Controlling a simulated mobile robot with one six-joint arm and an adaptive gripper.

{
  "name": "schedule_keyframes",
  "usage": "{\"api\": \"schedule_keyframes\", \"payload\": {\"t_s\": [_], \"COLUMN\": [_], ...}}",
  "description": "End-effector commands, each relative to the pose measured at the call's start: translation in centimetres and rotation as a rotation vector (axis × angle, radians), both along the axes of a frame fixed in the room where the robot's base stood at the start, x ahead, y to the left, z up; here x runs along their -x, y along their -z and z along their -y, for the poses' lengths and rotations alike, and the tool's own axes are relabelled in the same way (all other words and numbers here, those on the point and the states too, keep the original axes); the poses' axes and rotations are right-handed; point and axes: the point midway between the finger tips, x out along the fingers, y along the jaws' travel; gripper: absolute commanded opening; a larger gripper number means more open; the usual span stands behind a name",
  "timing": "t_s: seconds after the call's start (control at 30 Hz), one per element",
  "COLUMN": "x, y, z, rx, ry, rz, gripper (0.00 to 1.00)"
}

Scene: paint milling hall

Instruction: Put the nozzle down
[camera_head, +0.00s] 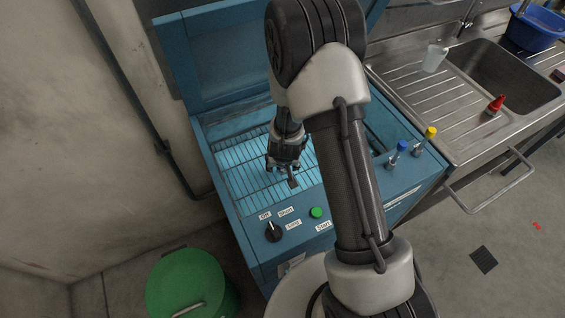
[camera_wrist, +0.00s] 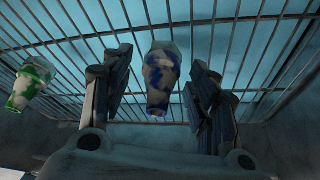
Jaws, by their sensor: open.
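A nozzle smeared with blue and white paint (camera_wrist: 161,78) is on the wire rack (camera_wrist: 100,28), between the fingers of my gripper (camera_wrist: 159,66) in the wrist view. The fingers are open, with a gap on each side of it. A second nozzle, smeared with green and white (camera_wrist: 31,84), is further left on the rack. In the head view my gripper (camera_head: 284,163) is low over the lit rack inside the blue machine (camera_head: 228,208). Neither nozzle can be clearly made out there.
The machine's front has a black knob (camera_head: 273,232) and a green button (camera_head: 316,212). Blue-capped (camera_head: 399,150) and yellow-capped (camera_head: 428,136) fittings stand at its right. A steel sink (camera_head: 505,75) is beyond, and a green bucket (camera_head: 190,285) stands on the floor at front left.

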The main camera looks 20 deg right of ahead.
Motion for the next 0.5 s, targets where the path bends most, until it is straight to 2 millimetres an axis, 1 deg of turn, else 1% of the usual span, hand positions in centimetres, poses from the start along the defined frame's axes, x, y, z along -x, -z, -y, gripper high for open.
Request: {"api": "schedule_keyframes", "payload": {"t_s": [0.17, 0.27, 0.37, 0.5], "x": [0.0, 0.2, 0.8, 2.0], "y": [-0.2, -1.1, -2.8, -5.9], "z": [0.0, 0.0, -0.2, -0.4], "rx": [0.000, 0.001, 0.000, -0.001], "ry": [0.000, -0.001, -0.001, 0.001], "rz": [0.000, 0.001, 0.002, 0.002], "gripper": [0.54, 0.54, 0.54, 0.54]}}
